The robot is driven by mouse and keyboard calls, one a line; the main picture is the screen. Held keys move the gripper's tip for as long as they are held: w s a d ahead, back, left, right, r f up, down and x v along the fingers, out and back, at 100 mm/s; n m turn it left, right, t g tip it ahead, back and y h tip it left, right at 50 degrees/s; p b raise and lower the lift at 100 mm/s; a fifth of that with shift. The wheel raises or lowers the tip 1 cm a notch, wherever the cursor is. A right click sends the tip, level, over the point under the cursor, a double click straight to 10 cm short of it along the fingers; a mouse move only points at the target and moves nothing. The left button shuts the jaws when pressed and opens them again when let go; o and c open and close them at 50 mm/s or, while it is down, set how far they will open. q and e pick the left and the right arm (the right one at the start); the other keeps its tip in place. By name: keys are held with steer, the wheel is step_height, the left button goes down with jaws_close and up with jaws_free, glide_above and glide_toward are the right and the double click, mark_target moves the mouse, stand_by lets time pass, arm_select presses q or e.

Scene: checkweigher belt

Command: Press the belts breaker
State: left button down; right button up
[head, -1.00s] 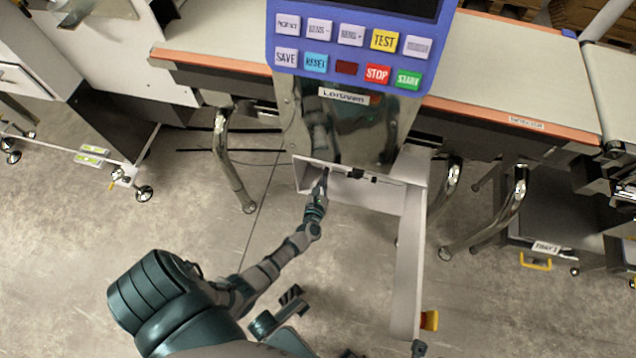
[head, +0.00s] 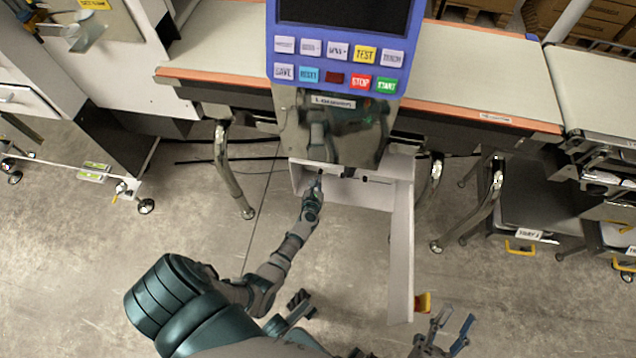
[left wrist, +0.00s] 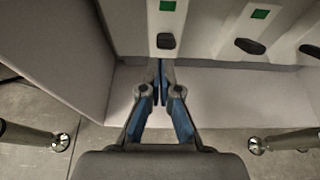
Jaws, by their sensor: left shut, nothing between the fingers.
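An open white electrical box (head: 345,190) hangs under the blue panel, its door swung toward me. In the left wrist view several white breakers stand in a row inside the box, each with a dark lever and some with green squares. The leftmost breaker in that view (left wrist: 167,41) is straight ahead of the fingertips; another (left wrist: 250,46) is to its right. No belts label is readable. My left gripper (left wrist: 161,68) is shut and empty, its tips just below the leftmost lever; contact cannot be told. It also shows at the box in the head view (head: 319,178). My right gripper (head: 450,325) is open and empty.
The blue button panel (head: 335,55) is above the box. The box door (head: 401,250) stands to the right of my left arm, with a yellow-red part (head: 422,302) behind it. Conveyor belts (head: 215,50) extend both sides. The floor in front is clear.

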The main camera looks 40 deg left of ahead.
arm_select(q)
steer(key=shift+d+r+p, duration=0.2)
steer(key=shift+r+p, duration=0.3)
steer(key=shift+r, duration=0.35)
arm_select(e)
steer(key=shift+s+d+r, duration=0.1)
steer(key=shift+d+r, duration=0.15)
steer(key=shift+r, duration=0.65)
